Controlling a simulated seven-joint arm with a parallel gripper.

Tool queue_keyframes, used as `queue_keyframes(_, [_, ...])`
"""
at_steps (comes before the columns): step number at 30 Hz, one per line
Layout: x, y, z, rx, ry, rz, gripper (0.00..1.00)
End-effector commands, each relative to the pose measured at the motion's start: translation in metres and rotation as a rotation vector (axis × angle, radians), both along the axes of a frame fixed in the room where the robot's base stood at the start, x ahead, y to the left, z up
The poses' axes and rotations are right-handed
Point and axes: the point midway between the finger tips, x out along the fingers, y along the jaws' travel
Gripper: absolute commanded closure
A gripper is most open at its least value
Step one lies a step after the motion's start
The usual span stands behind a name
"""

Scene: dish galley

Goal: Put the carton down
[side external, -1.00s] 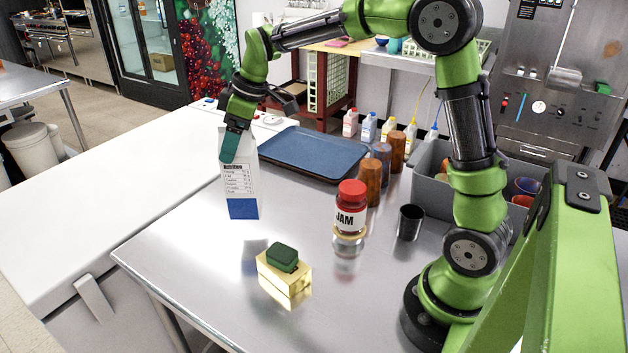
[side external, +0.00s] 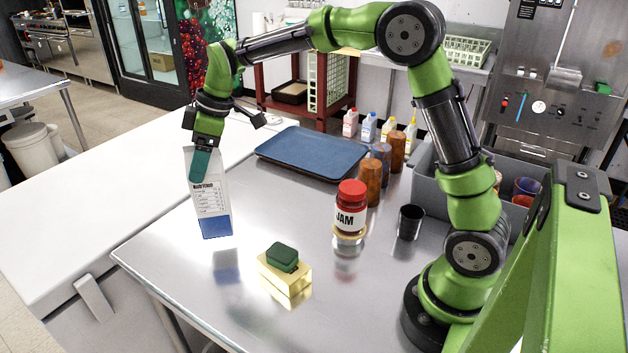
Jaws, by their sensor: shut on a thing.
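The carton (side external: 212,205) is white with a printed label and a blue band at its bottom. My gripper (side external: 201,163) is shut on its upper part, with a teal finger pad across the near face. The carton hangs slightly tilted above the left part of the steel table (side external: 215,303). A bluish reflection shows below it on the steel, with a gap between. The far finger is hidden behind the carton.
A yellow block with a green top (side external: 283,262) lies right of the carton. A jam jar (side external: 350,207), a dark cup (side external: 410,222) and amber tumblers (side external: 370,182) stand farther right. A blue tray (side external: 312,152) lies behind. The table's front left is clear.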

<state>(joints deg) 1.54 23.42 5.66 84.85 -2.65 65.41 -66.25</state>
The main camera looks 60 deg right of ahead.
Motion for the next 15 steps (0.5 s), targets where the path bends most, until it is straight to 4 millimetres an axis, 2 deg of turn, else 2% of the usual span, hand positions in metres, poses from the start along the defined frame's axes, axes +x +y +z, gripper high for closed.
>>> queue_keyframes(5, [0.001,0.0,-0.01,0.001,-0.007,0.0,1.0])
queue_keyframes(12, [0.001,0.0,-0.039,0.002,-0.006,0.0,1.0])
queue_keyframes(15, [0.001,0.0,-0.043,0.001,-0.009,0.0,1.0])
